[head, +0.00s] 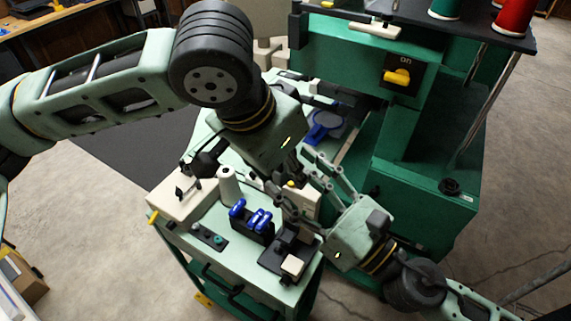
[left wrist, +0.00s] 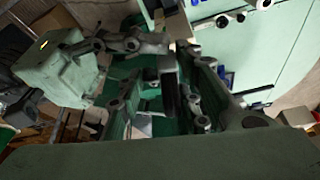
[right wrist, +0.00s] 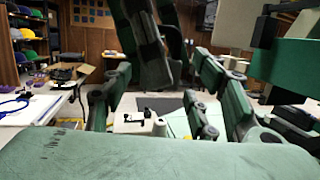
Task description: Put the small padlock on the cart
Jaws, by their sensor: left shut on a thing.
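The cart (head: 236,255) has a light green top and a green frame, and stands at the lower middle of the head view. My left gripper (head: 287,188) is over its right part, pointing down, with its fingertips largely hidden. In the left wrist view its fingers close on a small dark thing (left wrist: 169,90), likely the small padlock; its shape is not clear. My right gripper (head: 303,182) is close beside the left one.
The cart top carries a black rack with blue parts (head: 252,223), a white cone (head: 228,185), a button panel (head: 208,237) and a black device (head: 285,255). A big green machine (head: 425,195) stands behind to the right. Bare floor lies left and right.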

